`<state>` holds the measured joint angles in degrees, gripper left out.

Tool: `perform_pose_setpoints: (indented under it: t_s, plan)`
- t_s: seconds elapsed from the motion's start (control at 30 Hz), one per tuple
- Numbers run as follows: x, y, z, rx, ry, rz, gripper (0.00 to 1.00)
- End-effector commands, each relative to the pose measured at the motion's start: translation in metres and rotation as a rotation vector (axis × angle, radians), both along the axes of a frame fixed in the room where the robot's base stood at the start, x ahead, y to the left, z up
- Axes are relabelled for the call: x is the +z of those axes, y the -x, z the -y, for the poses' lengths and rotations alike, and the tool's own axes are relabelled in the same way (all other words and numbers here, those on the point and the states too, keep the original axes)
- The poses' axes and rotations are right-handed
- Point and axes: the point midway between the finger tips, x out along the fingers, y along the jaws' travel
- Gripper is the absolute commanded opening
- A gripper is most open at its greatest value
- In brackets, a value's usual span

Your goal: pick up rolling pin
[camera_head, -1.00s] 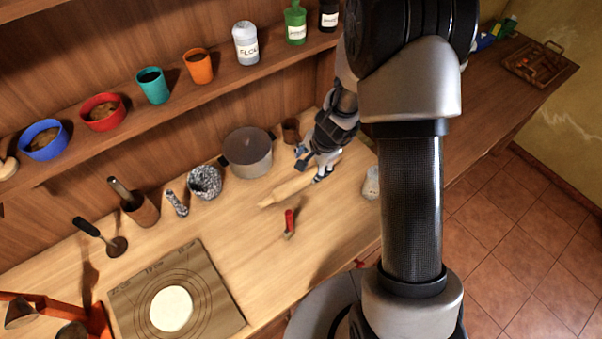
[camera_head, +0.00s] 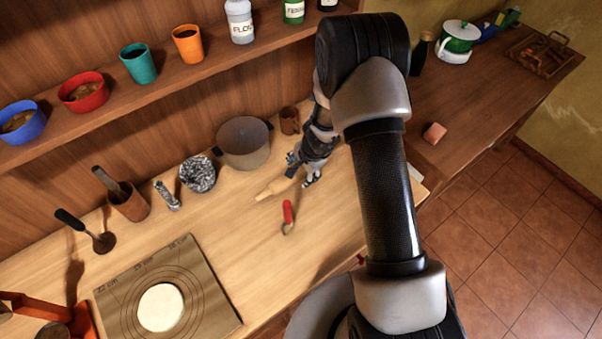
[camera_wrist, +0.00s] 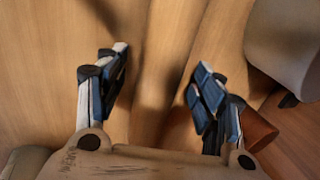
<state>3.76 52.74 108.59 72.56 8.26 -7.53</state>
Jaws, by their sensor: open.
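The light wooden rolling pin (camera_head: 274,188) lies on the counter in front of the grey pot. Its near-left end shows in the head view, and my gripper hides the rest. My gripper (camera_head: 311,178) is over the pin's right part, pointing down. In the wrist view, my gripper (camera_wrist: 158,75) has its two fingers well apart. A blurred wooden strip, seemingly the rolling pin (camera_wrist: 172,45), runs between them. I cannot tell whether a finger touches it.
The grey pot (camera_head: 243,143) and brown mug (camera_head: 289,120) stand close behind my gripper. A red-handled tool (camera_head: 288,215) lies in front of the pin. A pastry board (camera_head: 205,290) with dough lies at left. A shelf (camera_head: 150,93) overhangs the back.

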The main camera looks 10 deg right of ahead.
Motion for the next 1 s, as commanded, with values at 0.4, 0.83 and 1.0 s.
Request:
perform_pose_setpoints:
  t_s: [0.4,0.83,1.0]
  plan:
    - [-0.0044,-0.0020,-0.0007,0.000,0.000,0.001,0.55]
    - [-0.0044,-0.0020,-0.0006,0.000,0.000,0.001,0.26]
    - [-0.0044,-0.0020,-0.0006,0.000,0.000,0.001,0.15]
